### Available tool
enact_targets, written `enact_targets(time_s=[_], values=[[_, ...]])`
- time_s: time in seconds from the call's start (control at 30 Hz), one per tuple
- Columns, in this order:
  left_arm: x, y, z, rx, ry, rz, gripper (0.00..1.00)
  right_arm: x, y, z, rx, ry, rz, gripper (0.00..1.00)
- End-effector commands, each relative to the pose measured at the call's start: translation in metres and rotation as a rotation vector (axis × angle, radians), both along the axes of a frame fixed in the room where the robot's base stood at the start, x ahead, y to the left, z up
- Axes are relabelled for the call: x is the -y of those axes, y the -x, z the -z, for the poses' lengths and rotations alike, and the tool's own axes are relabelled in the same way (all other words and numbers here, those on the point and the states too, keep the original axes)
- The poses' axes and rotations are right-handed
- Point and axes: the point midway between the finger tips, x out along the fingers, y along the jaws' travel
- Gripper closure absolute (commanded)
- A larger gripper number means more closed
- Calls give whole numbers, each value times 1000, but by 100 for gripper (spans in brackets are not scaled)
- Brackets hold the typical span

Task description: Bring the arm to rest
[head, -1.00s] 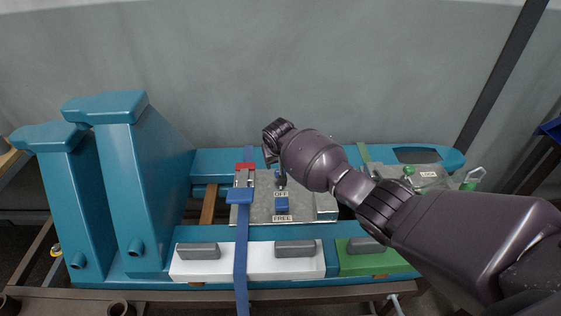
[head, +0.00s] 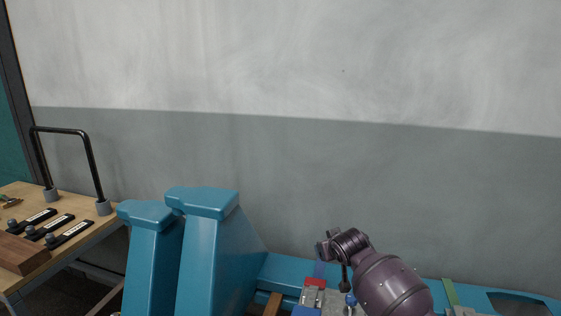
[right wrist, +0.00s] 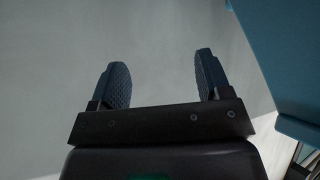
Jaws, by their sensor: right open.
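My right arm comes in at the lower right of the head view, dark purple. Its gripper (head: 335,245) is above the teal bench fixture (head: 285,268), up and slightly right of a red block (head: 315,282). In the right wrist view the gripper (right wrist: 164,72) is open, with two dark textured fingers apart and only grey wall between them. It holds nothing. My left gripper is not in view. Most of the fixture's panel is below the head view's edge.
Two teal uprights (head: 205,250) rise left of my arm. A wooden table (head: 75,240) with a black handle frame (head: 88,160) and levers stands at the far left. A teal surface (right wrist: 290,60) is at the right of the right wrist view. The wall behind is bare.

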Motion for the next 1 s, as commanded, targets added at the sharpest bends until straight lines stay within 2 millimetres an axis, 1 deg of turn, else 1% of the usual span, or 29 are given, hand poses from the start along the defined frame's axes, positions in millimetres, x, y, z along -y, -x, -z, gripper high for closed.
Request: enact_targets(time_s=[0.1, 0.17, 0.27, 0.37, 0.57, 0.7, 0.87, 0.9, 0.97, 1.0], values=[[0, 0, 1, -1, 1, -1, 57, -11, 18, -4, 107, -22, -64, 29], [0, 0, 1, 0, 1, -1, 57, -14, 30, -4, 157, -34, -90, 29], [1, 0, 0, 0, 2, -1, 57, -14, 54, -2, 233, -50, -120, 29], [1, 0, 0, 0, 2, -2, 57, -9, 84, 5, 295, -67, -134, 29], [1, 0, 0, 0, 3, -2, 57, 10, 147, 22, 379, -91, -125, 29], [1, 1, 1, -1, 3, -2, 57, 27, 193, 35, 407, -99, -97, 29], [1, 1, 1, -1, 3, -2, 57, 50, 249, 52, 410, -103, -52, 29], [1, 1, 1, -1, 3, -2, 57, 56, 263, 57, 403, -104, -38, 29], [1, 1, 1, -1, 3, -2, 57, 64, 284, 64, 391, -104, -16, 29], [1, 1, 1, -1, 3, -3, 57, 70, 299, 70, 378, -104, -2, 29]])
